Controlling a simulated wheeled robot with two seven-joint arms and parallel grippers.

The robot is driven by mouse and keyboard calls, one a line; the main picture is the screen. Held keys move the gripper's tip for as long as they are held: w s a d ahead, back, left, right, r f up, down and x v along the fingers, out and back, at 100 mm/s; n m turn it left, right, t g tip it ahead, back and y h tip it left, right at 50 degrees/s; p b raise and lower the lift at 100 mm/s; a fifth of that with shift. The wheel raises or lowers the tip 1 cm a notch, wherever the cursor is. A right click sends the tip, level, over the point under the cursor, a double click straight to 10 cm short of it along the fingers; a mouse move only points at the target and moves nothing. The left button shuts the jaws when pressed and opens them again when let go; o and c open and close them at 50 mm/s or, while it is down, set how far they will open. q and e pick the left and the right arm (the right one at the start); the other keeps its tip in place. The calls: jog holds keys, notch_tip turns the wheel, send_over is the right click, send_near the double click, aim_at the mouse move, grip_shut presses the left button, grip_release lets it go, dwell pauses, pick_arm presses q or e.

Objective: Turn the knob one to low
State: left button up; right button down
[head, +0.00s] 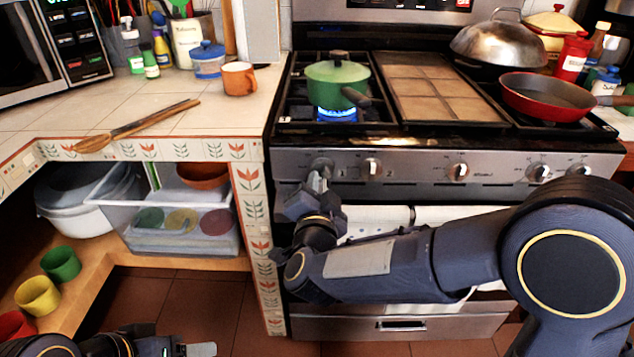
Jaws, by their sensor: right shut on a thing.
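The stove's front panel (420,172) carries a row of knobs. The leftmost knob (322,165) is mostly covered by my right gripper (318,180), which is shut on it from the front. How far the knob is turned is hidden. A green lidded pot (337,84) sits on the front left burner, with a blue flame (337,114) burning under it. My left gripper (195,349) shows only in part at the bottom edge, away from the stove, and its jaws cannot be made out.
A second knob (372,167) sits just right of my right gripper. A red pan (548,97) and a domed metal lid (498,42) are on the right burners.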

jog(key=shift+f, duration=0.1)
jog(key=c, duration=1.5)
grip_release()
jog(key=s, duration=0.8)
jog(key=shift+p, duration=0.35)
jog(key=shift+w, duration=0.1)
